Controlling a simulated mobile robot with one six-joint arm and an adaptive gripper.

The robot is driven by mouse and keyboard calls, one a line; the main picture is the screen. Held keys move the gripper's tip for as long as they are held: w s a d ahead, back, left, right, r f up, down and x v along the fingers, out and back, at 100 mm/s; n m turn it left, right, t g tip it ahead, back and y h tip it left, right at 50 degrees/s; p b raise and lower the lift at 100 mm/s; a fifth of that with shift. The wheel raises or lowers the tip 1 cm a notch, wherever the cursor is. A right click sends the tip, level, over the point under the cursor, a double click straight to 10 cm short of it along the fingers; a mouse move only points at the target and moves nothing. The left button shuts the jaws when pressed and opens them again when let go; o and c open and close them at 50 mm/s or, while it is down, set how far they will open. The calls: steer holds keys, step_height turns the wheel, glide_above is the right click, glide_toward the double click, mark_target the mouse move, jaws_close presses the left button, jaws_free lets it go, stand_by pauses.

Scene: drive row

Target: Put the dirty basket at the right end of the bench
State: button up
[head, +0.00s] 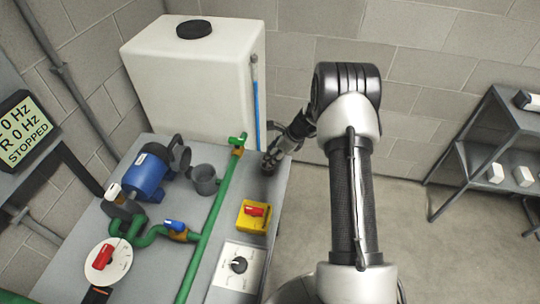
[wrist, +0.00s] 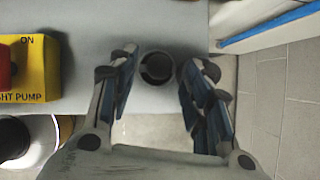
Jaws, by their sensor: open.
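A small dark round basket (wrist: 157,66) stands on the grey bench (wrist: 100,70) near its edge in the wrist view. My gripper (wrist: 159,75) is open, its fingers on either side of the basket with gaps showing. Whether it stands upright is hard to tell from above. In the head view my gripper (head: 276,153) points down at the bench's right end, by the tank's corner. A dark shape (head: 269,167) under the fingers there appears to be the basket, mostly hidden. A grey open-topped pot (head: 204,180) stands beside the blue motor.
A white tank (head: 195,75) stands behind the bench. Green pipes (head: 215,210), a blue motor (head: 147,177), a yellow switch box (head: 252,217) and a dial plate (head: 240,266) occupy the bench. A shelf (head: 500,150) stands far right; floor between is clear.

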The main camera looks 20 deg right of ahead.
steer(key=p+v, duration=0.2)
steer(key=v, duration=0.7)
steer(key=s+a+r+n, duration=0.4)
steer(key=r+n, duration=0.1)
steer(key=r, duration=0.3)
steer(key=s+a+r+n+h, duration=0.1)
steer(key=s+a+r+n, duration=0.35)
steer(key=r, duration=0.35)
steer(key=s+a+r+n, duration=0.4)
steer(key=s+r+n, duration=0.1)
steer(key=r, duration=0.2)
steer(key=s+a+r+n+h, duration=0.1)
steer(key=s+r+n, duration=0.1)
steer(key=s+n, duration=0.4)
steer(key=s+a+r+n+h, duration=0.1)
steer(key=s+n, duration=0.5)
steer(key=s, duration=0.9)
steer(key=shift+a+r+h, duration=0.35)
steer(key=shift+r+h, duration=0.25)
steer(key=shift+r, duration=0.2)
